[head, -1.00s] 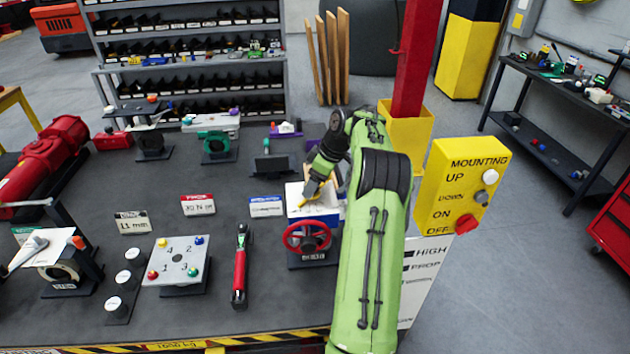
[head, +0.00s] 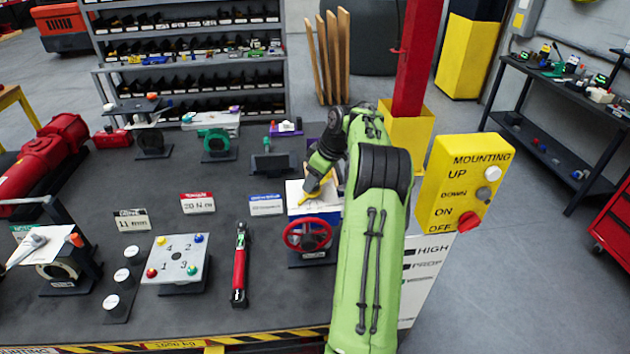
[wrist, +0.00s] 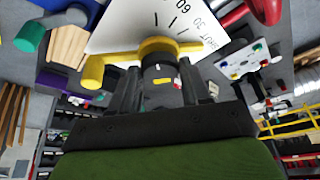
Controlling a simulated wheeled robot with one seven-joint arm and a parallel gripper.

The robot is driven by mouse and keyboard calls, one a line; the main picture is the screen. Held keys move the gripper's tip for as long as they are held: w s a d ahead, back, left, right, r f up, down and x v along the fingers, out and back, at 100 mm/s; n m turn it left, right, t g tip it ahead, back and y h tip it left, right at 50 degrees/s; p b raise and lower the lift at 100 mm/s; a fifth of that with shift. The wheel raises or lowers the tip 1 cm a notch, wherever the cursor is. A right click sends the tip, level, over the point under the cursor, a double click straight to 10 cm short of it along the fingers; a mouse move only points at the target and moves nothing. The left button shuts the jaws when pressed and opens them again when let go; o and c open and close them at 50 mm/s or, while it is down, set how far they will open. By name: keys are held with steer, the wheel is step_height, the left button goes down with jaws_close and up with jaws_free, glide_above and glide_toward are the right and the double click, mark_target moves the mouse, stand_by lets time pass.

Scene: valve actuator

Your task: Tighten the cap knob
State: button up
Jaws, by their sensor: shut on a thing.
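A dark round cap knob (wrist: 160,72) with a small yellow mark and a red mark shows in the wrist view. It sits at the hub of a yellow lever (wrist: 150,49) in front of a white dial plate (wrist: 130,20) with printed numbers. My gripper (wrist: 161,88) has a dark finger on each side of the knob and is shut on it. In the head view my gripper (head: 309,190) is at the white-topped valve unit, above the red handwheel (head: 307,235). My arm and gripper hide most of the knob there.
A yellow control box (head: 463,185) stands close right of my arm, near a red post (head: 412,60). A red-handled tool (head: 239,265) and a plate with coloured knobs (head: 176,260) lie to the left. Bare grey tabletop shows between them.

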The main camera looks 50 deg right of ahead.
steer(key=m+b, duration=0.1)
steer(key=m+h+b, duration=0.1)
steer(key=m, duration=0.1)
steer(key=m+h+b, duration=0.1)
steer(key=m, duration=0.1)
steer(key=shift+a+f, duration=0.1)
steer(key=shift+a, duration=0.2)
steer(key=m+h, duration=0.1)
steer(key=m, duration=0.4)
steer(key=shift+a+g+h, duration=0.1)
steer(key=shift+g+h, duration=0.3)
steer(key=shift+m, duration=0.3)
steer(key=o, duration=1.1)
steer(key=shift+c, duration=0.2)
steer(key=v, duration=1.6)
